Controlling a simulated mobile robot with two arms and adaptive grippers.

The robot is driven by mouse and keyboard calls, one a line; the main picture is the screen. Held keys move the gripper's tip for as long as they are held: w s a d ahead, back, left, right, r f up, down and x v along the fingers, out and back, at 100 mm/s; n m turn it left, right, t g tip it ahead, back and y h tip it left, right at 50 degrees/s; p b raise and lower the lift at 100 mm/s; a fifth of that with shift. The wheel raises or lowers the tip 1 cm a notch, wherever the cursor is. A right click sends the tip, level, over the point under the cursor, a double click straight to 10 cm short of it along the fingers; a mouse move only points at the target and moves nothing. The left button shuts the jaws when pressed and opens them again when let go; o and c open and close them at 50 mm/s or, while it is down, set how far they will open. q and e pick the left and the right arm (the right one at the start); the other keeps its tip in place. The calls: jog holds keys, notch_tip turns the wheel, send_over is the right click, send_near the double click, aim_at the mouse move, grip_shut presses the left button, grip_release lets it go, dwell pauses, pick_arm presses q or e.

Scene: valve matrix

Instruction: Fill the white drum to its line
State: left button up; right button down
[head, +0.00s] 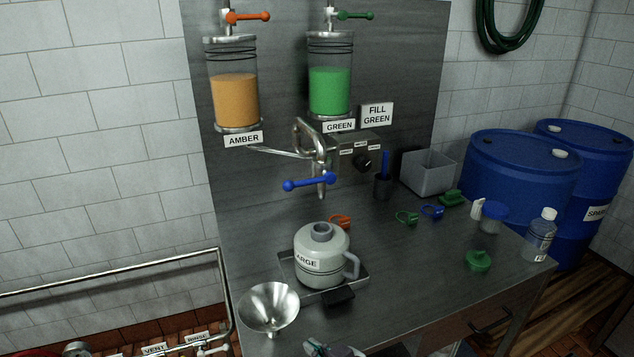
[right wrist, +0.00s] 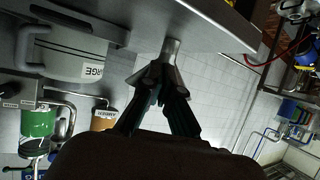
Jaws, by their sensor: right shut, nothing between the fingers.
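The white drum (head: 318,267), its label partly readable as "ARGE", stands upright on a dark square plate (head: 352,283) under the blue-handled spout (head: 322,187). Its grey neck faces up. It also shows inverted in the right wrist view (right wrist: 65,58). A sign (head: 377,114) reads "FILL GREEN". The green tank (head: 330,92) and amber tank (head: 234,100) hold liquid. A steel funnel (head: 268,305) is at the bench's front left. My right gripper (head: 332,347) is shut and empty at the bottom edge, right of the funnel and in front of the drum.
The green handle (head: 355,15) and orange handle (head: 248,17) sit above the tanks. Blue barrels (head: 520,165) stand beyond. A rail (head: 110,273) runs at the left.

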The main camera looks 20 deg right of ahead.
jog(key=w+d+r+m+t+h, duration=0.1)
jog(key=w+r+t, duration=0.2)
jog(key=r, duration=0.5)
jog(key=w+d+r+m+t+h, duration=0.1)
jog(key=w+d+r+t, duration=0.1)
jog(key=r+t, duration=0.3)
jog(key=w+d+r+m+t+h, duration=0.1)
jog(key=w+r+t, duration=0.3)
jog(key=r, duration=0.9)
jog(key=shift+w+d+m+h, duration=0.3)
jog(key=shift+w+d+m, duration=0.15)
jog(key=shift+d, duration=0.25)
notch_tip(320, 180, up, 6)
jog(key=p, duration=0.4)
send_over(307, 183)
jog(key=s, duration=0.2)
jog(key=shift+w+a+f, duration=0.1)
jog(key=shift+w+f, duration=0.05)
jog(key=shift+f, duration=1.1)
jog(key=shift+w+a+f, duration=0.1)
jog(key=shift+f, duration=1.15)
